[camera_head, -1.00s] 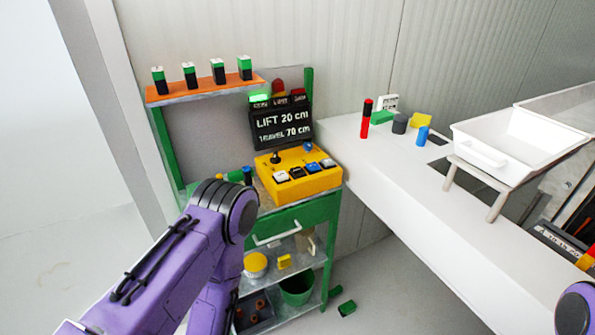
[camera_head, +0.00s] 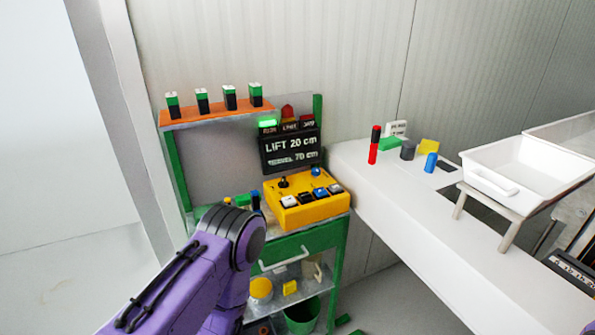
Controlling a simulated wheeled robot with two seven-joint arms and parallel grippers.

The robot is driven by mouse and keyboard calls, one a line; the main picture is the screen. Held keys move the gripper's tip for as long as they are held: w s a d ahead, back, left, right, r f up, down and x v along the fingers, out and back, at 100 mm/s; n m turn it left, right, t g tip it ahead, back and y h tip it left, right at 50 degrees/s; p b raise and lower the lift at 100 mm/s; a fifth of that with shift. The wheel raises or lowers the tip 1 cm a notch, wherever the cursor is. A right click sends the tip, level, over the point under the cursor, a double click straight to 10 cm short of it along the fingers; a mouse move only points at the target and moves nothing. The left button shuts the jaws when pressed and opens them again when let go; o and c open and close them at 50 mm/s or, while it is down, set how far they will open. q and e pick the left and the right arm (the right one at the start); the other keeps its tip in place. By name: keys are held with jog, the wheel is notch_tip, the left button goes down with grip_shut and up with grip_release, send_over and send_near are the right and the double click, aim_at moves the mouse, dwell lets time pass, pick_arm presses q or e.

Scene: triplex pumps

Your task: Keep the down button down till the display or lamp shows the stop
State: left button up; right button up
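A yellow control box (camera_head: 308,210) sits on top of a green cart. It carries a black joystick (camera_head: 283,182), a blue knob (camera_head: 316,171) and a row of white, black and blue buttons (camera_head: 306,197). Which button is the down button cannot be read. Behind it a black display (camera_head: 291,150) reads "LIFT 20 cm" and "TRAVEL 70 cm", the second line blurred. Above the display a green lamp (camera_head: 267,123) is lit; a red lamp (camera_head: 288,112) looks unlit. My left arm comes in at the lower left, its gripper out of sight. My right gripper is not in view.
An orange shelf (camera_head: 217,115) holds several green-black batteries. The green cart drawer (camera_head: 285,250) is shut, with yellow items and a green bucket (camera_head: 302,316) below. On the right, a white counter (camera_head: 400,215) carries small coloured cylinders and a white tray (camera_head: 505,185).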

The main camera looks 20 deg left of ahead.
pick_arm(q)
grip_shut()
dwell(1.5)
